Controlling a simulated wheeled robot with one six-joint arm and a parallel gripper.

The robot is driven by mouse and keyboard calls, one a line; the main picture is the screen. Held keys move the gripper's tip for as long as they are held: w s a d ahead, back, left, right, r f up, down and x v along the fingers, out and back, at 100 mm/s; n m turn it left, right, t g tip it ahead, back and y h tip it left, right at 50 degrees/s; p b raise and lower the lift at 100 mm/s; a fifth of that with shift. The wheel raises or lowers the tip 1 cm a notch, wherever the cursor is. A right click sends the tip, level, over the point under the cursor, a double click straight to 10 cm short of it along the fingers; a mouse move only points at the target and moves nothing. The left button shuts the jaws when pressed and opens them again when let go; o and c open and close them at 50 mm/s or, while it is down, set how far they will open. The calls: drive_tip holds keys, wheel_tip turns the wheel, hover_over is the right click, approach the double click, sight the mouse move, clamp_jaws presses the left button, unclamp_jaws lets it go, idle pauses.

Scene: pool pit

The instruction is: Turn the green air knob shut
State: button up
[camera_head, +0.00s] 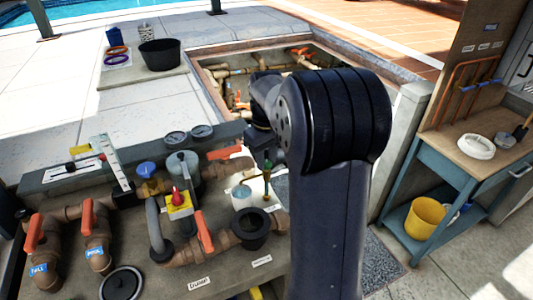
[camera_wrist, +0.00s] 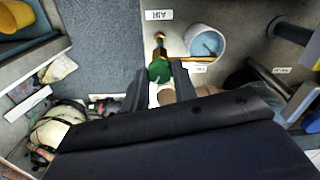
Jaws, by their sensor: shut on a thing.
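The green air knob (camera_wrist: 159,72) sits on a small brass valve beside a white label reading "AIR" (camera_wrist: 159,15) in the wrist view. My gripper (camera_wrist: 159,82) has one finger on each side of the knob and is shut on it. The fingers partly hide the knob's near side. In the head view, the brass and green air valve (camera_head: 267,170) stands on the bench just below my gripper (camera_head: 264,152). My arm covers the area to its right.
Pipes with orange handles (camera_head: 36,232) and a dark round port (camera_head: 250,228) crowd the bench. A blue side table (camera_head: 455,165) stands at right.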

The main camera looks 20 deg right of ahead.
sight(267, 162)
drive_tip(key=m+p, duration=0.1)
drive_tip(key=m, duration=0.5)
drive_tip(key=shift+m+p, duration=0.3)
drive_tip(key=shift+p, duration=0.1)
drive_tip(key=m+p, duration=0.1)
drive_tip(key=m, duration=0.4)
drive_tip(key=shift+m, duration=0.3)
drive_tip(key=o, duration=1)
wheel_tip(267, 162, up, 11)
drive_tip(key=shift+b, duration=0.4)
drive_tip(key=shift+f, duration=0.1)
